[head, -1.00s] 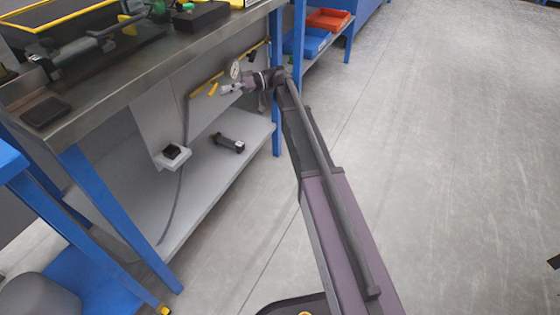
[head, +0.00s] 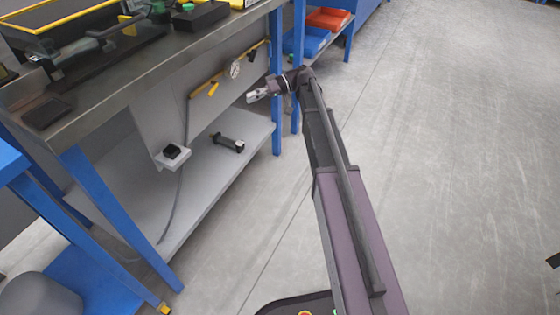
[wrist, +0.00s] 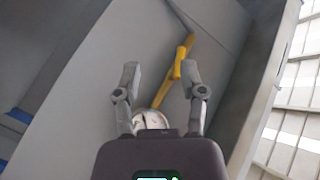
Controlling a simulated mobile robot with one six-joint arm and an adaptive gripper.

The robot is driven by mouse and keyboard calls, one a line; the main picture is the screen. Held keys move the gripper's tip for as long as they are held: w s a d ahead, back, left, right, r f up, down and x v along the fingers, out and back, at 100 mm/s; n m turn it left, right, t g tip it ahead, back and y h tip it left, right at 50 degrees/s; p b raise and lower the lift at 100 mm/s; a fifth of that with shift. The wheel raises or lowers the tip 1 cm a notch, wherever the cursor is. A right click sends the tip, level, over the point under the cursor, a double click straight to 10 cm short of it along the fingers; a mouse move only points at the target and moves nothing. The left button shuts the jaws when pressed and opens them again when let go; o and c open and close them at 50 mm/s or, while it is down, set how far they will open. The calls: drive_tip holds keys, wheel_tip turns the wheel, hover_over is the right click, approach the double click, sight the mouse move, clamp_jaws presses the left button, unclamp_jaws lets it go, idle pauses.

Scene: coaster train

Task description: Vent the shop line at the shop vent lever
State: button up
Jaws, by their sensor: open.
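A yellow pipe (head: 203,84) runs along the grey panel under the workbench. A short yellow handle (head: 213,89), which looks like the vent lever, is on it near its left end. A round white gauge (head: 235,68) sits farther along the pipe. In the wrist view the handle (wrist: 178,66) shows beyond my fingers, slightly right of the middle, and the gauge (wrist: 151,120) is partly hidden by my gripper's body. My gripper (head: 251,97) is open and empty, out from the panel and right of the handle, touching nothing that I can see.
The steel bench top (head: 110,90) overhangs the panel. A lower shelf (head: 205,185) carries a dark cylindrical tool (head: 229,143). A blue leg (head: 276,120) stands close behind my gripper.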

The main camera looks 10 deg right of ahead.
drive_tip(key=s+d+f+m+t+h, duration=0.1)
drive_tip(key=s+d+f+m+h, duration=0.1)
drive_tip(key=s, duration=0.4)
drive_tip(key=s+d+f+m+t+h+p, duration=0.1)
drive_tip(key=s+d+f+m+h, duration=0.1)
drive_tip(key=s+f+h, duration=0.3)
drive_tip(key=s+d+f+m+h+p, duration=0.1)
drive_tip(key=s+f+m+h, duration=0.2)
drive_tip(key=s, duration=0.5)
drive_tip(key=shift+d+f+m+t+h, duration=0.3)
drive_tip(key=shift+d+f+t+h, duration=0.1)
drive_tip(key=shift+f+h, duration=0.35)
drive_tip(key=w+a+r+t+y+b, duration=0.1)
drive_tip(key=w+a+r+t+y, duration=0.1)
drive_tip(key=w+r+y, duration=1.1)
drive_tip(key=w+a+r, duration=0.1)
drive_tip(key=w+r, duration=0.1)
drive_tip(key=w, duration=0.2)
drive_tip(key=shift+w+a+r+n+t+y+b, duration=0.15)
drive_tip(key=shift+w+a+n+t+y+b, duration=0.1)
drive_tip(key=shift+a+n+t+y+b, duration=0.15)
drive_tip(key=shift+a, duration=0.1)
